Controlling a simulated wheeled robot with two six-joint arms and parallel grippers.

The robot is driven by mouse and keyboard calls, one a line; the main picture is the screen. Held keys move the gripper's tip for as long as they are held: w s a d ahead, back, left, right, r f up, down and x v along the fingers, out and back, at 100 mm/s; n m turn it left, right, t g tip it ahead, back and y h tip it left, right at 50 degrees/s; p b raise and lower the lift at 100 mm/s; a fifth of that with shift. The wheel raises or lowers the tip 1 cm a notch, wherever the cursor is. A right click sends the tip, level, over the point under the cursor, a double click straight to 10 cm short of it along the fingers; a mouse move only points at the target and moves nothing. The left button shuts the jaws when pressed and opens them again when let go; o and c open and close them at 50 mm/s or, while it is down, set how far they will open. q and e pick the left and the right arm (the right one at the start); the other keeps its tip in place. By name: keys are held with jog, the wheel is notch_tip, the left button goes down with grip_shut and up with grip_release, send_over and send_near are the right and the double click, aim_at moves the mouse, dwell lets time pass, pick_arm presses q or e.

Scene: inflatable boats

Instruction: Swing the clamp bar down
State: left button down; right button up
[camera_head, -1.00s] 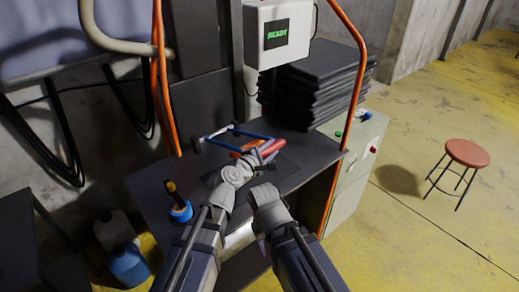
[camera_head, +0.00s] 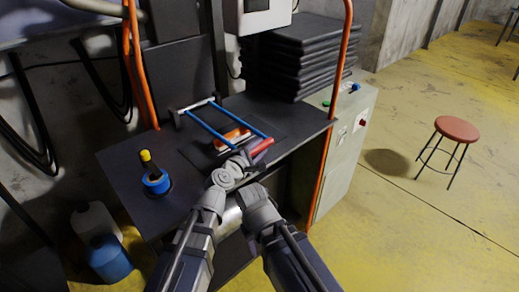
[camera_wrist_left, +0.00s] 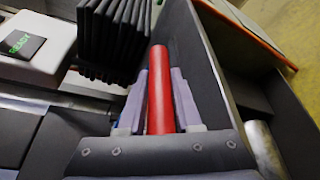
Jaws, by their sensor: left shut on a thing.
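The clamp bar is a blue two-armed frame (camera_head: 209,126) with a red grip (camera_head: 262,146) at its front end. Its arms run from the back of the dark worktop toward the front, over an orange-red piece (camera_head: 235,136). My left gripper (camera_head: 245,160) is at the front end, shut on the red grip, which also shows as a red rod (camera_wrist_left: 160,92) between the fingers (camera_wrist_left: 158,108) in the left wrist view. I cannot tell whether the bar touches what lies under it. My right gripper (camera_head: 252,190) is close beside the left one, its fingers not clearly visible.
A blue tape roll with a yellow-topped tool (camera_head: 155,182) stands on the worktop (camera_head: 130,185) at left. Black sheets (camera_head: 290,62) are stacked behind. An orange upright (camera_head: 333,110) and a control cabinet (camera_head: 345,150) stand at right. A red stool (camera_head: 456,130) stands on open floor.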

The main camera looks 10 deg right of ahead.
pick_arm(q)
jog(key=shift+s+f, duration=0.25)
jog(key=shift+f, duration=0.1)
pick_arm(e)
jog(key=shift+f, duration=0.2)
pick_arm(q)
jog(key=c, duration=0.8)
grip_release()
jog(key=shift+w+f, duration=0.1)
jog(key=shift+w, duration=0.05)
jog(key=shift+o, duration=1)
pick_arm(e)
jog(key=shift+w, duration=0.1)
pick_arm(q)
jog(key=shift+r, duration=0.2)
notch_tip(320, 180, up, 10)
jog(key=p, duration=1)
jog(key=shift+f, duration=0.1)
pick_arm(e)
notch_tip(320, 180, up, 10)
